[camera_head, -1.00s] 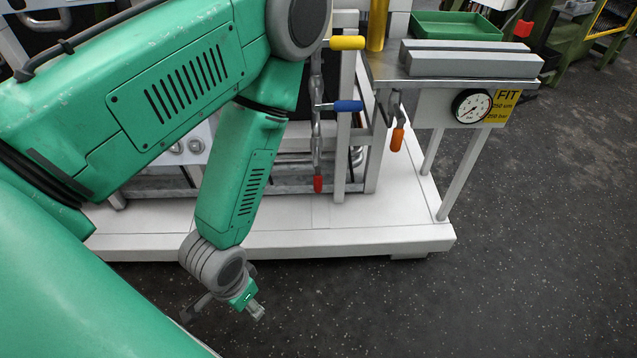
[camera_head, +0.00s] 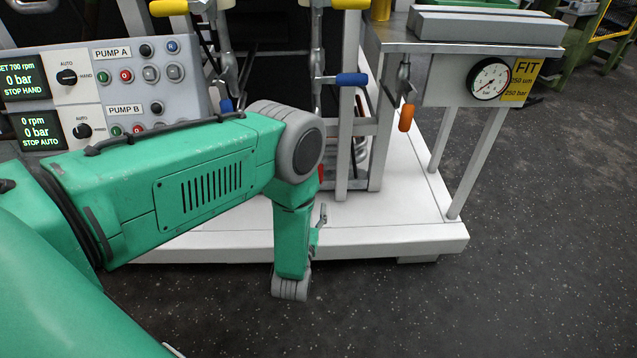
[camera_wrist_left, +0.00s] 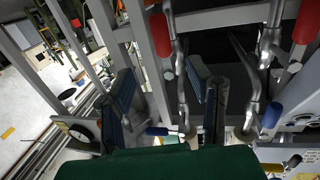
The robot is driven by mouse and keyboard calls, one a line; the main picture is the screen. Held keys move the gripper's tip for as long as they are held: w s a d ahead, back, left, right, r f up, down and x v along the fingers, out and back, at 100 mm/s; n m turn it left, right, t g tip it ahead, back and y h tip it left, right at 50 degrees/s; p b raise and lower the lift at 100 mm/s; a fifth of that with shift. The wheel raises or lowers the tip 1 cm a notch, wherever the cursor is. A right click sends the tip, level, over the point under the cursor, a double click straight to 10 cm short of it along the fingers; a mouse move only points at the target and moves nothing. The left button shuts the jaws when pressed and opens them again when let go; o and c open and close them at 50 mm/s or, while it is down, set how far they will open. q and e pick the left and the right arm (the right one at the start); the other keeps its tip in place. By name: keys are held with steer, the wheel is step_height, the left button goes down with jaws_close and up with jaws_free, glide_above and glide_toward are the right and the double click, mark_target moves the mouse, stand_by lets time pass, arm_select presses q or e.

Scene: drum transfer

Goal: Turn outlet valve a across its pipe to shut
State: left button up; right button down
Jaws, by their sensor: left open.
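Several coloured valve handles sit on the rack's upright pipes; no label shows which is outlet valve a. In the head view there are yellow handles (camera_head: 169,7) at the top, a blue handle (camera_head: 352,79) pointing right, a second blue handle (camera_head: 226,104), an orange handle (camera_head: 406,118) and a partly hidden red handle (camera_head: 321,172). My left gripper is mostly hidden behind my forearm there. In the left wrist view my left gripper (camera_wrist_left: 162,78) is open and empty. Red handles (camera_wrist_left: 160,35) and blue handles (camera_wrist_left: 272,115) on metal pipes show beyond its fingers.
The pump panel (camera_head: 100,92) stands at left. A steel bench (camera_head: 480,45) with a gauge (camera_head: 490,78) stands at right. The rack's white base (camera_head: 400,240) juts out below the pipes. The dark floor (camera_head: 540,250) at right is clear.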

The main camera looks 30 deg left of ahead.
mark_target(318, 175)
arm_select(q)
steer(key=b+x, duration=0.5)
steer(key=x, duration=0.8)
steer(key=shift+a+r, duration=0.15)
steer(key=shift+r, duration=0.1)
steer(key=shift+w+a+r, duration=0.1)
steer(key=shift+w+a, duration=0.05)
steer(key=shift+w, duration=0.25)
jaws_close()
